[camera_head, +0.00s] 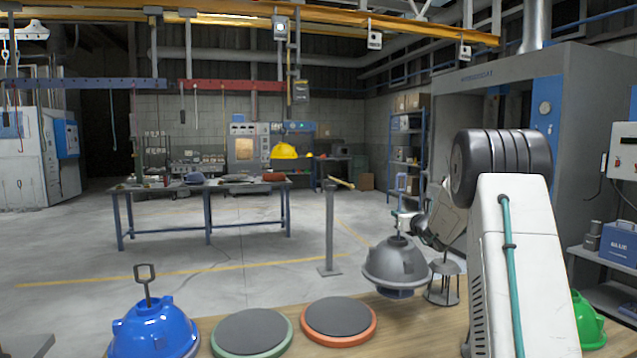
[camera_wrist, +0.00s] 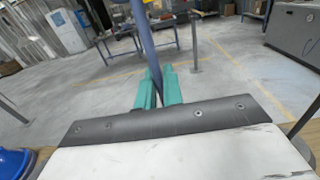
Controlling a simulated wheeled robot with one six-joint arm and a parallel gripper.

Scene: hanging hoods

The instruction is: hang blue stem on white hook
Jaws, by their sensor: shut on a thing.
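The blue stem (camera_head: 401,184) has a loop at its top and rises from a grey dome-shaped hood (camera_head: 395,262). My gripper (camera_head: 404,219) is shut on this stem below the loop, and the hood hangs beneath it near the table's back edge. In the wrist view the teal fingers of my gripper (camera_wrist: 158,88) close around the blue stem (camera_wrist: 146,45); the hood is hidden there. A white hook (camera_head: 5,53) appears to hang at the far upper left, small and far from my gripper.
A blue hood (camera_head: 155,330) with a dark looped stem stands front left on the wooden table. Green-rimmed (camera_head: 252,346) and orange-rimmed (camera_head: 372,325) pads lie beside it. A post (camera_head: 330,230) stands beyond.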

